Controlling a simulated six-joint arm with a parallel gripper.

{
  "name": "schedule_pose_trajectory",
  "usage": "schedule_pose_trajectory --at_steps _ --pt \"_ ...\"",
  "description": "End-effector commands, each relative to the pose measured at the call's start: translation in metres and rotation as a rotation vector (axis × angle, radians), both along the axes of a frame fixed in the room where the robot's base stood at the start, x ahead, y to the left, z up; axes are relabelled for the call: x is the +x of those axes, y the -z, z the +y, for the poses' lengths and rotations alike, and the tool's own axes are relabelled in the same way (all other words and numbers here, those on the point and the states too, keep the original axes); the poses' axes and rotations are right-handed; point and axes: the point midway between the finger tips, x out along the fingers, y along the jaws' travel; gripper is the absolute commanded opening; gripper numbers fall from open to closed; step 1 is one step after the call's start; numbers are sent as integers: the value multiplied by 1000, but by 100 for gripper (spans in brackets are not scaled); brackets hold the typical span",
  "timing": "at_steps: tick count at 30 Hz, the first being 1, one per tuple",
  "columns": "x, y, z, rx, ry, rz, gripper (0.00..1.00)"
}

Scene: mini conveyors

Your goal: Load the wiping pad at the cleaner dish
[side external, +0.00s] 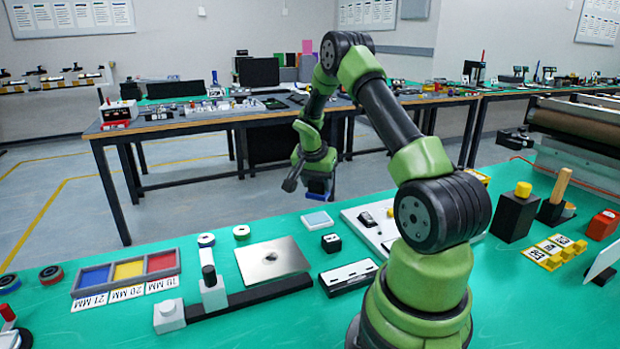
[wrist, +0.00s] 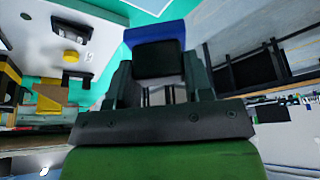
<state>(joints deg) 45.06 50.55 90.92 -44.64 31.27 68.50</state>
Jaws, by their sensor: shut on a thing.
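My gripper (side external: 318,182) hangs above the far edge of the green bench, pointing down. It is shut on the wiping pad, a blue block (wrist: 155,36) with a black grip part (wrist: 158,60) between the fingers in the wrist view. In the side view the blue pad (side external: 318,196) shows small beneath the fingers. The cleaner dish, seemingly the shallow square tray with a pale blue face and white rim (side external: 317,220), lies flat on the bench below and apart from the pad. A pale edge (wrist: 150,5) at the top of the wrist view may be its rim.
A steel plate (side external: 271,260) and a small black cube (side external: 331,243) lie near the dish. A tri-colour tray (side external: 127,271) and a black rail (side external: 262,294) are left.

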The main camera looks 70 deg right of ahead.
Motion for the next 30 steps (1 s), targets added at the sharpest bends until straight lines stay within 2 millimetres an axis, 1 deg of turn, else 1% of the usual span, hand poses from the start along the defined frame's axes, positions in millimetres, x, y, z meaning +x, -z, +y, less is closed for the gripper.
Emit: schedule_pose_trajectory --at_steps 9,15,20,30 --pt "0 34 0 2 -4 1 27" --pt "1 48 0 1 -4 -1 27" --pt "1 53 0 1 -5 -1 27" --pt "1 53 0 1 -4 -3 27"
